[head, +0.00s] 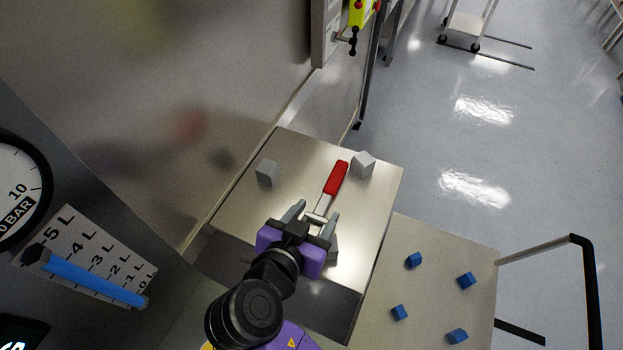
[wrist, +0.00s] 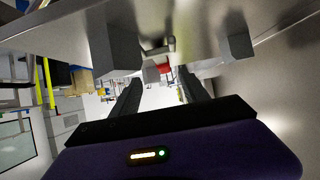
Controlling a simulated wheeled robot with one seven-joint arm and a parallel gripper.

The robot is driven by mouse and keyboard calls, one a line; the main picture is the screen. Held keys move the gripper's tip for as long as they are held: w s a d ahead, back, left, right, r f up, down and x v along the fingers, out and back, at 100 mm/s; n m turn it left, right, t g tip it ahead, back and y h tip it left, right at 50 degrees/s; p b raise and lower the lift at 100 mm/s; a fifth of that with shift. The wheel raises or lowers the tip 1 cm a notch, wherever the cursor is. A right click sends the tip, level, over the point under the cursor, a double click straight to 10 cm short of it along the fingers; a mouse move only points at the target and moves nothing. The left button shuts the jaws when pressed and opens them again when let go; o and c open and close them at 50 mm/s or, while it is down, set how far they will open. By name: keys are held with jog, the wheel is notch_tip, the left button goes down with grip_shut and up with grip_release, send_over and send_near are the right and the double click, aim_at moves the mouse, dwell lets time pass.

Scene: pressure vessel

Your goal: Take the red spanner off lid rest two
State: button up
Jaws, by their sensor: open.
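The red spanner lies on a pale metal rest (head: 375,205) in the head view, with its red handle (head: 336,178) pointing away and its metal end towards me. My gripper (head: 317,209) is open, with its fingers on either side of the spanner's metal end as seen from above. I cannot tell the height gap between them. In the wrist view the open fingers (wrist: 162,80) point towards the spanner's red part (wrist: 165,68), which shows small beyond the tips. The spanner's near end is partly hidden by my gripper in the head view. No label on the rest is readable.
Grey blocks stand on the rest, one left (head: 268,172), one (head: 362,164) close right of the handle, and one (head: 333,249) beside my gripper. A lower surface (head: 435,290) with several blue blocks lies right. A large metal wall (head: 150,110) rises left. Open floor lies beyond.

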aim_at(328, 193)
jog(key=shift+w+a+f, duration=0.1)
jog(key=shift+w+a, duration=0.05)
jog(key=shift+w+f, duration=0.15)
jog(key=shift+w, duration=0.1)
jog(key=shift+r+b+x, duration=0.2)
jog(key=shift+b+x, duration=1.45)
jog(key=shift+x, duration=1.9)
jog(key=shift+r, duration=0.1)
grip_shut()
